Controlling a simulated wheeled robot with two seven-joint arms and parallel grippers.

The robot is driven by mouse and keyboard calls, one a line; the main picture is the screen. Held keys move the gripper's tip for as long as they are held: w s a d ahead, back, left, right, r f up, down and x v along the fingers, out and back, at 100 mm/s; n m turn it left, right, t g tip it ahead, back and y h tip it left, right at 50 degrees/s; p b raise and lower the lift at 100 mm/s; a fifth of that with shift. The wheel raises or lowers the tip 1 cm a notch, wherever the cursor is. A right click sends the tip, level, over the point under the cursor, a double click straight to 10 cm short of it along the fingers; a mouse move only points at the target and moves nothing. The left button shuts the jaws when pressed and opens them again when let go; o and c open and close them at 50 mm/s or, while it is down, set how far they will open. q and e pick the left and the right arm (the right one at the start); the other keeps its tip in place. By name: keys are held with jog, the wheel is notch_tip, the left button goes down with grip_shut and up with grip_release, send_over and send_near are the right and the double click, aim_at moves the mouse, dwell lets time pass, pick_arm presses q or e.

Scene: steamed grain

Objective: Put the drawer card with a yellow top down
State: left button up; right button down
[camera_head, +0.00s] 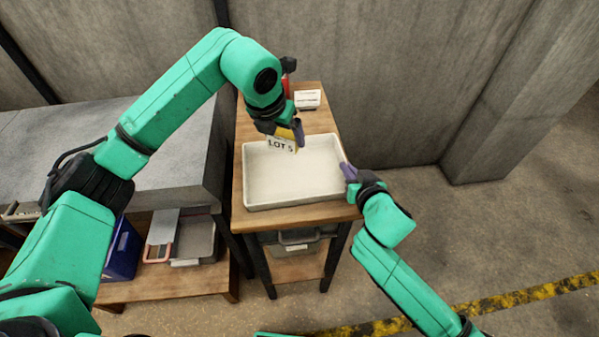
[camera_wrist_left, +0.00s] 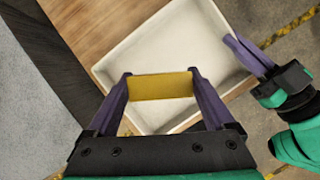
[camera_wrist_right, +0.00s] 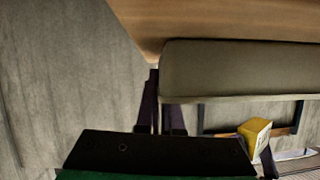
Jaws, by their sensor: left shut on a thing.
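The card (camera_head: 282,144) is pale with "LOT 5" in dark print. Its yellow top (camera_wrist_left: 160,86) lies between the fingers of my left gripper (camera_wrist_left: 160,88), which is shut on it. In the head view my left gripper (camera_head: 292,130) holds it over the back part of the white tray (camera_head: 250,196). The yellow top and pale face also show in the right wrist view (camera_wrist_right: 255,132). My right gripper (camera_head: 349,172) is at the tray's right edge. In the right wrist view its fingers (camera_wrist_right: 160,105) are close together beside the tray wall (camera_wrist_right: 240,70); their gap is unclear.
The tray looks empty and stands on a wooden table (camera_head: 310,212). A small white labelled thing (camera_head: 307,98) and a red thing (camera_head: 288,85) are behind it. A grey bench (camera_head: 180,165) is on the left, with a blue bin (camera_head: 122,250) and grey tray (camera_head: 196,240) below.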

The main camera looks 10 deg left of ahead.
aim_at(286, 170)
pick_arm(q)
jog(key=shift+a+n, duration=0.1)
jog(key=shift+n, duration=0.6)
jog(key=shift+f+n+y, duration=0.3)
jog(key=shift+f, duration=0.1)
notch_tip(286, 170, down, 9)
jog(key=shift+a+f, duration=0.1)
jog(key=shift+f, duration=0.05)
jog(key=o, duration=1.1)
jog(key=shift+f, duration=0.15)
